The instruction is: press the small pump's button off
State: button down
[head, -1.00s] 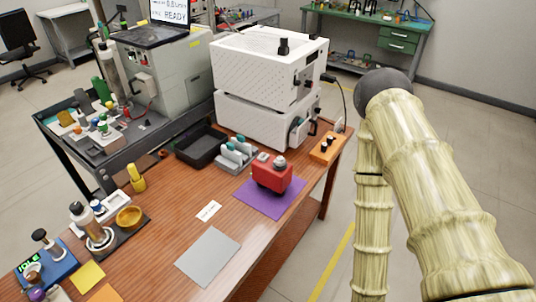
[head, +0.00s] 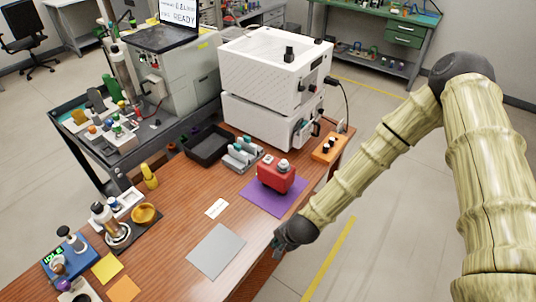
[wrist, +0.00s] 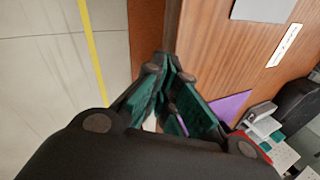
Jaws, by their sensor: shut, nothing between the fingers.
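The small pump appears to be the red box-shaped device (head: 276,177) on a purple mat (head: 258,203), near the right edge of the wooden table. A grey round knob or button (head: 283,164) sits on its top; whether it is pressed I cannot tell. My gripper (head: 279,241) is at the table's front right edge, in front of the mat and apart from the pump. In the wrist view my gripper (wrist: 168,72) is shut and empty, with the purple mat (wrist: 229,106) to its right. Only a sliver of red shows there, mostly hidden behind the gripper.
An orange box with black knobs (head: 328,150) stands behind the pump to the right. A grey rack (head: 241,157) and a black tray (head: 205,146) are behind it to the left. A white machine (head: 268,90) stands at the back. A grey sheet (head: 216,251) lies left of my gripper.

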jog(key=w+a+r+m+t+y+p, duration=0.1)
jog(key=w+a+r+m, duration=0.15)
jog(key=w+r, duration=0.4)
jog(key=w+a+r+m+t, duration=0.1)
jog(key=w+a+r+m, duration=0.15)
jog(key=w+r, duration=0.35)
notch_tip(320, 180, up, 13)
jog(key=m+t+y, duration=0.1)
jog(key=m+t, duration=0.1)
jog(key=m, duration=0.3)
send_over(266, 159)
jog(key=shift+f+b, duration=2.95)
jog(key=shift+f, duration=1.4)
jog(key=shift+s+f, duration=0.1)
jog(key=shift+f+b, duration=0.3)
jog(key=shift+f, duration=0.05)
